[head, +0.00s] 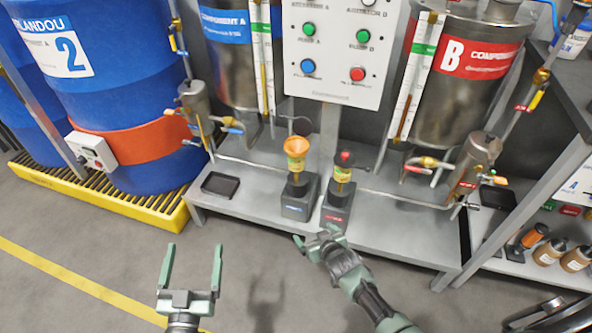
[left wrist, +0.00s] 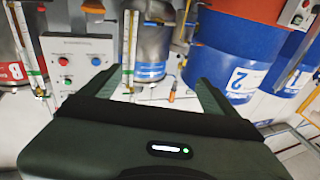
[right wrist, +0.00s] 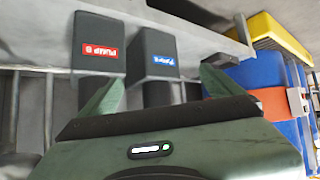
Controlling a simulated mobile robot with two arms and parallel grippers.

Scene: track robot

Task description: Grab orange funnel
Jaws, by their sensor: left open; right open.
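The orange funnel (head: 297,147) sits upright on top of a dark pump block (head: 299,200) on the grey bench, in the middle of the head view. A red-topped piece (head: 343,165) stands on a second pump block (head: 337,208) just right of it. My left gripper (head: 194,262) is open and empty, low and to the left of the funnel, over the floor. My right gripper (head: 314,240) is in front of the bench edge, below the pumps. In the right wrist view its open fingers (right wrist: 165,88) point toward the two pump blocks, with nothing held.
A control panel (head: 335,50) hangs above the pumps. Metal tanks with pipes and valves flank it. A blue drum (head: 110,90) stands on a yellow pallet (head: 100,205) at left. A black tray (head: 221,185) lies left of the pumps. The floor in front is clear.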

